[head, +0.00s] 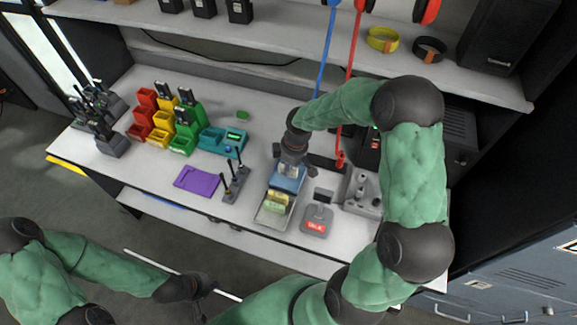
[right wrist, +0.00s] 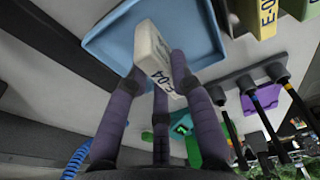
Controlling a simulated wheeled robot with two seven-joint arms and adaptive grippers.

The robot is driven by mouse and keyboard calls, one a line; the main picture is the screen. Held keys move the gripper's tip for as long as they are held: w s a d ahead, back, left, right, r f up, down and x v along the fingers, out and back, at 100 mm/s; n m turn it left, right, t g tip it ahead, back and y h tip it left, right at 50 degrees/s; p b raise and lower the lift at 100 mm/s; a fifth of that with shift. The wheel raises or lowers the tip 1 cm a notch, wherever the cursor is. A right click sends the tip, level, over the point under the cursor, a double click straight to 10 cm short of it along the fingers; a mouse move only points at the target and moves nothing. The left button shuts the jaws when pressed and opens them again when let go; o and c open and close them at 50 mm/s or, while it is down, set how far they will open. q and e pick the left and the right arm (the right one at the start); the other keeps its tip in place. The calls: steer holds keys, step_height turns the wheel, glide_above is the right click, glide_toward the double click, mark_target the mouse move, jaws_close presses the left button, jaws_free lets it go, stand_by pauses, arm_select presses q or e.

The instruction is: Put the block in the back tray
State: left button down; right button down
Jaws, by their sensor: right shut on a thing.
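My right gripper (head: 290,160) is over the blue back tray (head: 290,184) in the head view. In the right wrist view, the right gripper (right wrist: 157,72) is shut on a white block (right wrist: 152,50) marked E-04, which is tilted in the fingers. The blue tray (right wrist: 100,42) shows right behind the block; I cannot tell if they touch. In the head view the block is mostly hidden by the gripper. The front tray (head: 262,218) holds yellow and green blocks (head: 275,201). My left gripper (head: 197,287) is low at the left, away from the table; its fingers are unclear.
A grey box with a red label (head: 316,219) stands right of the trays. Coloured bins (head: 160,132) stand further left. Blue (head: 326,60) and red cords hang behind from the shelf.

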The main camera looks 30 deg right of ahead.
steer(key=shift+f, duration=0.1)
steer(key=c, duration=1.1)
jaws_free()
steer(key=shift+r, duration=0.25)
steer(key=r+p, duration=0.1)
steer(key=r, duration=0.3)
steer(key=s+r+p, duration=0.1)
steer(key=r, duration=0.2)
steer(key=d+r+p, duration=0.1)
steer(key=r, duration=0.3)
steer(key=shift+s+r, duration=0.15)
steer(key=shift+r, duration=0.15)
